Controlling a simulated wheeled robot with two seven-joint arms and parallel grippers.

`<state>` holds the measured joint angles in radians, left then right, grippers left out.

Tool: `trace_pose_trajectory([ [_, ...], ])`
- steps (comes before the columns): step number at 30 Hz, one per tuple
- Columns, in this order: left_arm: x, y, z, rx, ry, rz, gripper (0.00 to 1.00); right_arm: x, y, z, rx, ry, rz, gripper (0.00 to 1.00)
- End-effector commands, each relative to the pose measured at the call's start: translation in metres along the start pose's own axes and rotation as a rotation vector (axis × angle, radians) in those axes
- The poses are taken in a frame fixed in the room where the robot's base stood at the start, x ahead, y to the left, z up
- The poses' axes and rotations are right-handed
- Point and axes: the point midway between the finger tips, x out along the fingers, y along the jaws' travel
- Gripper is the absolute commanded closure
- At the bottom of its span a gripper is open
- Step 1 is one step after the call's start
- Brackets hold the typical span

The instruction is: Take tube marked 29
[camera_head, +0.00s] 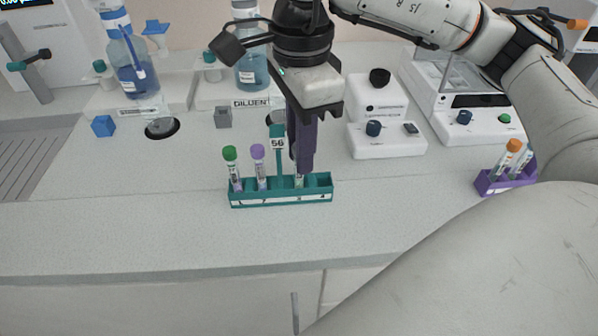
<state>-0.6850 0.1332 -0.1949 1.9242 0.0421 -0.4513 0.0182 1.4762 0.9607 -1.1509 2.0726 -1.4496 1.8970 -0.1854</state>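A teal rack (281,200) with a sign reading 56 stands on the bench. In it are a green-capped tube (231,168) at the left, a lilac-capped tube (259,166) beside it, and a third tube (299,181) further right, its top hidden by my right gripper. My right gripper (305,168) points down at this third tube, its purple fingers overlapping the tube's upper part. I cannot tell whether the fingers grip it. The rightmost slot looks empty. The tube markings are too small to read, so I cannot tell which is 29. My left gripper is out of view.
A purple rack (492,188) with an orange-capped tube (505,158) and another tube stands at the right, partly behind my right arm. Bottles, a blue cube (103,126), a grey cube (223,117) and white devices (386,140) stand behind. The bench front left is clear.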

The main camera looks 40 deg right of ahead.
Motion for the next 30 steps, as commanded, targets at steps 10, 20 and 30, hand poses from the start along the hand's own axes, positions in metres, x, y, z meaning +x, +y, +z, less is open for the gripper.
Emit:
trace_pose_trajectory([
  [10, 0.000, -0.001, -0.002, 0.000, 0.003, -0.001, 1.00, -0.001, 0.000, 0.000, 0.000, -0.001, -0.001, 0.98],
  [20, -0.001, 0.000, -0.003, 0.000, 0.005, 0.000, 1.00, -0.029, -0.001, 0.001, 0.000, -0.003, -0.003, 0.98],
  [30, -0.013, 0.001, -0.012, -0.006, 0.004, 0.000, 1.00, -0.102, -0.001, 0.000, 0.001, -0.002, -0.007, 0.98],
])
